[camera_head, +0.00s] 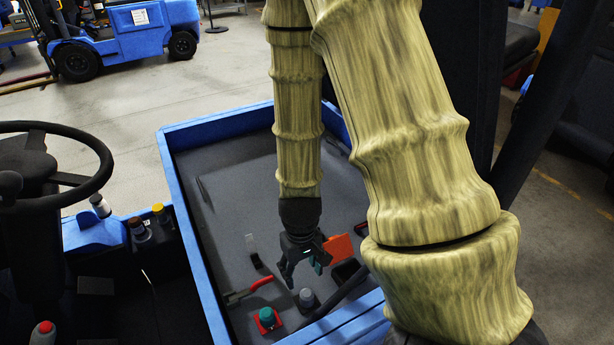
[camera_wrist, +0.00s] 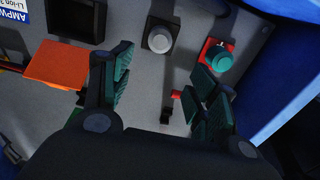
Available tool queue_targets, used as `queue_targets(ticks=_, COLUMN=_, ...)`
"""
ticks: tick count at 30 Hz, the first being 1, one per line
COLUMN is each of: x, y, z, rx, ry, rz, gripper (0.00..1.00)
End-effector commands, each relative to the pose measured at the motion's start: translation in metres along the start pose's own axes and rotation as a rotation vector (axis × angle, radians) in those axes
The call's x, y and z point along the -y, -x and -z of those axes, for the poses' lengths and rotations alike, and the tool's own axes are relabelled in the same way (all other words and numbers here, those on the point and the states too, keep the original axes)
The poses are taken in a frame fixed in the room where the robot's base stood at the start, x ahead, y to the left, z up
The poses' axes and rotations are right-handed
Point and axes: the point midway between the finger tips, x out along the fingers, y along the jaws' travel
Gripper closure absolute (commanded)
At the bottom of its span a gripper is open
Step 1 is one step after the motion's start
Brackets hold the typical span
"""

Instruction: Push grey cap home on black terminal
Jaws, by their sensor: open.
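The grey cap (camera_head: 306,297) sits over the black terminal (camera_head: 305,307) near the front of the blue-walled bay. In the wrist view the round grey cap (camera_wrist: 159,39) stands over the square black terminal (camera_wrist: 150,47); I cannot tell how far down it is seated. My gripper (camera_head: 303,272) is open and empty, above and just behind the cap. In the wrist view my gripper's (camera_wrist: 163,75) green-padded fingers are apart, with the cap beyond them, between their lines. No contact with the cap shows.
A teal cap (camera_head: 267,317) on a red base stands left of the grey cap. A red-handled tool (camera_head: 250,289) lies nearby. An orange block (camera_wrist: 58,65) and a black square opening (camera_wrist: 75,20) are on the other side. A blue rim (camera_head: 186,250) surrounds the bay.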

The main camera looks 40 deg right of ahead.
Motion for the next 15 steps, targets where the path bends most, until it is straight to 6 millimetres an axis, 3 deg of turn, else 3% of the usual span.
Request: queue_targets(ticks=15, x=0.005, y=-0.005, z=0.027, rx=-0.004, ry=-0.002, rz=-0.002, gripper=0.41)
